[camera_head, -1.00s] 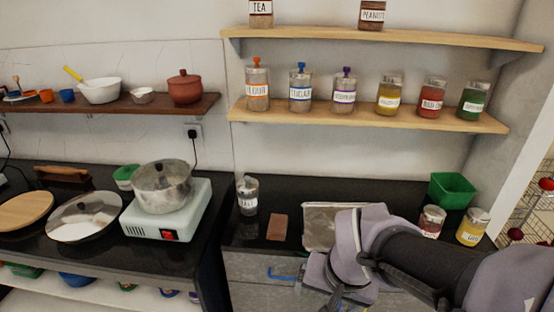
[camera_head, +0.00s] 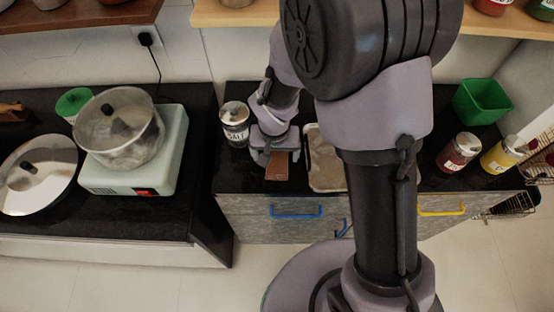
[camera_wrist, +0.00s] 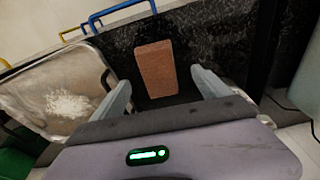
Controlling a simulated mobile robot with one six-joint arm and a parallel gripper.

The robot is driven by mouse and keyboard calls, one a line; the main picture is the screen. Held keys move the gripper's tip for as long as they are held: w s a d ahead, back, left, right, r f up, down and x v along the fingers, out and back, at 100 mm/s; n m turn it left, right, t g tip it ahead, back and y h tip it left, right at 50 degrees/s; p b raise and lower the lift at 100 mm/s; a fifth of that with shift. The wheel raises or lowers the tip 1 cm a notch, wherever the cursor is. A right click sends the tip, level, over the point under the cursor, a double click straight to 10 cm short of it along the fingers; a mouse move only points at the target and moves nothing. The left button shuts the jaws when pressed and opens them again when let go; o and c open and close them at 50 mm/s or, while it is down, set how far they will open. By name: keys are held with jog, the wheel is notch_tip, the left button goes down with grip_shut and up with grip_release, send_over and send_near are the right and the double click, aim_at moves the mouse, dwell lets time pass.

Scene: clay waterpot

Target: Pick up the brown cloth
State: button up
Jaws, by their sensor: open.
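In the wrist view the brown cloth (camera_wrist: 156,68) shows whole, lying between and just beyond my two fingertips. My gripper (camera_wrist: 162,90) is open and empty, with one finger on each side of the cloth's near end. In the head view my gripper (camera_head: 275,155) is over the cloth, pointing down. I cannot tell how high it is above the counter.
A metal tray (camera_wrist: 30,75) with white powder lies close beside one finger. A salt jar (camera_head: 234,125) stands just left of my gripper. Red and yellow jars (camera_head: 459,153) and a green bin (camera_head: 482,101) stand at right. A drawer with a blue handle (camera_head: 296,211) is below the counter edge.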

aim_at(277, 159)
jog(key=f, duration=0.2)
jog(key=w+f+b, duration=0.1)
jog(key=f, duration=0.1)
jog(key=f+b, duration=0.1)
jog(key=f, duration=0.1)
jog(key=shift+w+d, duration=0.35)
jog(key=shift+w, duration=0.05)
jog(key=shift+r, duration=0.1)
jog(key=c, duration=1.5)
jog(key=shift+o, duration=0.2)
